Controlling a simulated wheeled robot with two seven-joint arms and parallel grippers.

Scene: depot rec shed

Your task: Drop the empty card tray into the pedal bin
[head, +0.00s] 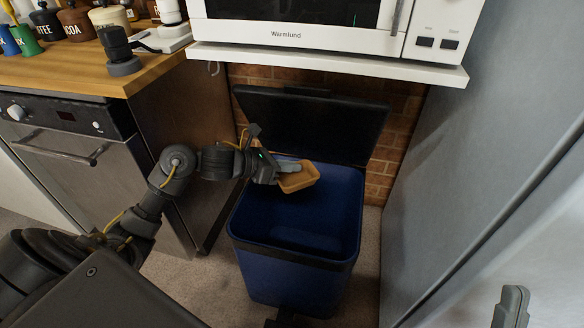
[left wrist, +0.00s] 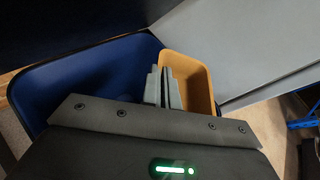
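The card tray (head: 300,181) is a small, shallow orange-brown tray that looks empty. My left gripper (head: 288,168) is shut on one wall of it and holds it over the open bin. In the left wrist view, the fingers (left wrist: 164,88) are close together at the tray's near wall, and the tray (left wrist: 197,82) extends to the right of them. The blue pedal bin (head: 290,262) stands on the floor with its dark lid (head: 315,122) raised.
A white microwave (head: 300,35) stands on a white shelf (head: 330,62) above the bin. An oven and wooden counter (head: 75,75) with jars are at left. A large grey panel (head: 480,130) closes off the right side.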

